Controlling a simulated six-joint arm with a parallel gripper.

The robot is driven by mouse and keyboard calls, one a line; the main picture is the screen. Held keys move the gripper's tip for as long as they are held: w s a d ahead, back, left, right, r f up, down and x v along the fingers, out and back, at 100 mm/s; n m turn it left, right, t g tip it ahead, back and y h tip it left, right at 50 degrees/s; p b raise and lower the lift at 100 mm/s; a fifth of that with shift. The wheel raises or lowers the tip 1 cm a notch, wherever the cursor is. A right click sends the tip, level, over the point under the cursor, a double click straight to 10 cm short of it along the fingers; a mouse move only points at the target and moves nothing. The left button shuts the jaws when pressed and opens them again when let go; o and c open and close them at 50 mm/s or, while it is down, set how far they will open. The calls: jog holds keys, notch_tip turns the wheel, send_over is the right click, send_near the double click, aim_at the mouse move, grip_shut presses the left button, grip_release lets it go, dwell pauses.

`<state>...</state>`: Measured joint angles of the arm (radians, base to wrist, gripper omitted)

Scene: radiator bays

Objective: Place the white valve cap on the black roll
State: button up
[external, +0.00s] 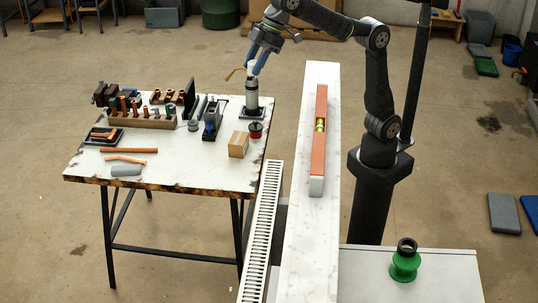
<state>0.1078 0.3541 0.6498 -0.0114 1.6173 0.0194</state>
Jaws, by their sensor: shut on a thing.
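My gripper (254,66) is over the back right of the workbench, shut on a small white thing that looks like the white valve cap (251,68). The fingers hide part of it. It is just above a grey canister with a brass tube, and I cannot tell whether they touch. A black roll (407,245) sits on top of a green spool-shaped stand (405,267) on the white surface at the lower right, far from my gripper.
A white ledge (305,235) with an orange spirit level (320,150) stands between the bench and the lower-right surface.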

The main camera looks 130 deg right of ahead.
jog(key=a+r+n, duration=0.1)
jog(key=a+r, duration=0.4)
jog(key=a, duration=0.1)
jog(key=a+f+n+y, duration=0.1)
jog(key=a+n, duration=0.1)
jog(key=a, duration=0.7)
jog(key=a+f+n+y, duration=0.1)
jog(key=a+n+y, duration=0.1)
jog(key=a, duration=0.8)
jog(key=a+f+n+g+y, duration=0.1)
jog(key=a+n, duration=0.3)
jog(key=a, duration=0.6)
jog(key=shift+w+a+y, duration=0.15)
jog(key=shift+w+y, duration=0.15)
jog(key=shift+w, duration=0.1)
jog(key=a+f+n, duration=0.2)
jog(key=a+f, duration=0.1)
jog(key=a, duration=0.2)
jog(key=n+g+y, duration=0.2)
jog(key=n+g, duration=0.1)
jog(key=n, duration=0.2)
send_over(412, 250)
jog(key=d, duration=0.2)
jog(key=f, duration=2.1)
jog(key=shift+s+f, duration=0.35)
jog(key=shift+f, duration=2.1)
